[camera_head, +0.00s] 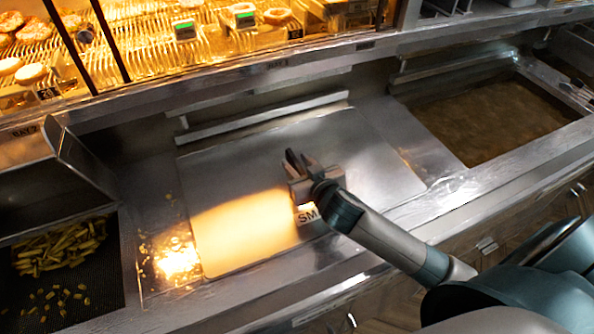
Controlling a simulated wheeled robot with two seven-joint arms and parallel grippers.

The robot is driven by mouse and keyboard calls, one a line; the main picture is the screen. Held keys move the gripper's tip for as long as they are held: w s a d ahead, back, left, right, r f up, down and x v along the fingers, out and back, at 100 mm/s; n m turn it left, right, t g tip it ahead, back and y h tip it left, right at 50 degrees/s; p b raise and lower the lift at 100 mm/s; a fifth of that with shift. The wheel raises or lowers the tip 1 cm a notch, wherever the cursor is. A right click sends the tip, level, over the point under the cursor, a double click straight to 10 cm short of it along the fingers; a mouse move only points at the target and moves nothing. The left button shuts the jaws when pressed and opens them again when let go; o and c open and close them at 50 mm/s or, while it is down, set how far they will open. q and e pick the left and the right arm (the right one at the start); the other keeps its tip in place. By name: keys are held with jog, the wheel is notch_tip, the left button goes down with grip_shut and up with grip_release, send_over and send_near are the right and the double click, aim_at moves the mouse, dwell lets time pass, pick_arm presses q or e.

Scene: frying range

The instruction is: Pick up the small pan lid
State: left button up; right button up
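The small pan lid (240,235) is a flat, shiny metal sheet lying over the middle bay of the range. A white label (307,214) on it shows the letters "SM"; the rest is hidden behind my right arm. My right gripper (296,157) is over the middle of the lid, with its dark fingers pointing toward the back. I cannot tell whether it touches the lid or holds anything, and any handle there is hidden. My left gripper is not in view.
An oil-filled fryer vat (490,112) is open at the right. A metal bin (62,185) and fries (62,243) on a dark mesh are at the left. A lit food display (150,40) runs along the back. The front ledge (250,312) is clear.

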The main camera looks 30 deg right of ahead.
jog(key=shift+w+f, duration=0.1)
jog(key=shift+w, duration=0.1)
dwell(0.3)
grip_shut()
dwell(1.0)
dwell(0.4)
